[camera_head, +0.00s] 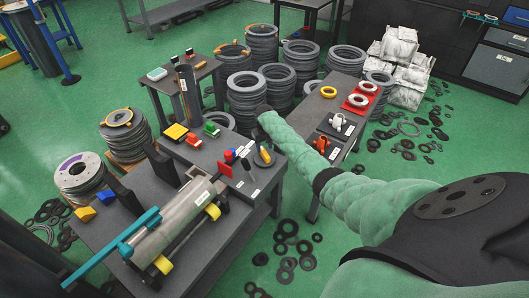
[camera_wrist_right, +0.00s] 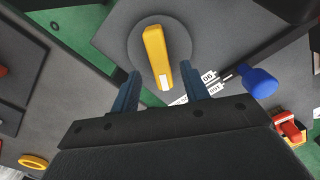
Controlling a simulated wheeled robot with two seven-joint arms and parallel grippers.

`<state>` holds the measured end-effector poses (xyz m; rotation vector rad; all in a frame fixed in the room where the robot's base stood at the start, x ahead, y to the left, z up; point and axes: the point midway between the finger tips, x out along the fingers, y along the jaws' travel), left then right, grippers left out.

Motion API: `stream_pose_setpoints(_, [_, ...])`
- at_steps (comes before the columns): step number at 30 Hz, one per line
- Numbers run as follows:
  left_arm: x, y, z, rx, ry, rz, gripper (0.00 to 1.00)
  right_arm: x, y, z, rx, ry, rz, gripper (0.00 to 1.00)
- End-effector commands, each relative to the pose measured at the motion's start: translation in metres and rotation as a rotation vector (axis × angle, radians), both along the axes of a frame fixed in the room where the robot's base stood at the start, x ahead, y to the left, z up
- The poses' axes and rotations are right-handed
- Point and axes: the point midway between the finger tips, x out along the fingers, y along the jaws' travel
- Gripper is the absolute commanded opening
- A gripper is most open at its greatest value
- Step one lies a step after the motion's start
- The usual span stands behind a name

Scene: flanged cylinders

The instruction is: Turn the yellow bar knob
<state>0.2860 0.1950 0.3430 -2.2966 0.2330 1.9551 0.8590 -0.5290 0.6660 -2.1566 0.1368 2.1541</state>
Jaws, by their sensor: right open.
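The yellow bar knob (camera_wrist_right: 157,57) is a long bar on a round dark dial, with a white patch at its near end. It stands almost upright in the right wrist view, leaning slightly left. In the head view the yellow bar (camera_head: 265,156) shows small at the right edge of the dark table. My right gripper (camera_wrist_right: 160,73) is open, with a blue finger on each side of the bar's near end in the picture. I see no contact, and the height gap cannot be told. My left gripper is not in view.
A blue knob (camera_wrist_right: 258,82) and a red part (camera_wrist_right: 289,128) lie right of the dial. A grey cylinder (camera_head: 177,222) with teal bars fills the near side of the table. A second table (camera_head: 335,110) with rings stands beyond my right arm.

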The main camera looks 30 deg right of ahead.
Motion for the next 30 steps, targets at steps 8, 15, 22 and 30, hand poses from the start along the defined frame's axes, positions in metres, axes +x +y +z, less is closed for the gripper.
stream_pose_setpoints(8, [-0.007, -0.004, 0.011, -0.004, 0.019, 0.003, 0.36, 0.0, 0.0, 0.023, -0.001, 0.0, -0.001, 0.45])
stream_pose_setpoints(15, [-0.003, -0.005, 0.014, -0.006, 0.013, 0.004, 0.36, 0.0, 0.0, 0.025, 0.0, 0.0, -0.001, 0.45])
stream_pose_setpoints(22, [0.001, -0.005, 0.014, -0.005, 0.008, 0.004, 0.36, 0.0, 0.0, 0.025, 0.0, 0.0, -0.001, 0.45])
stream_pose_setpoints(30, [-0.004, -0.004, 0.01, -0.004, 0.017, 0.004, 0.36, 0.0, 0.0, 0.025, 0.0, 0.0, 0.0, 0.45])
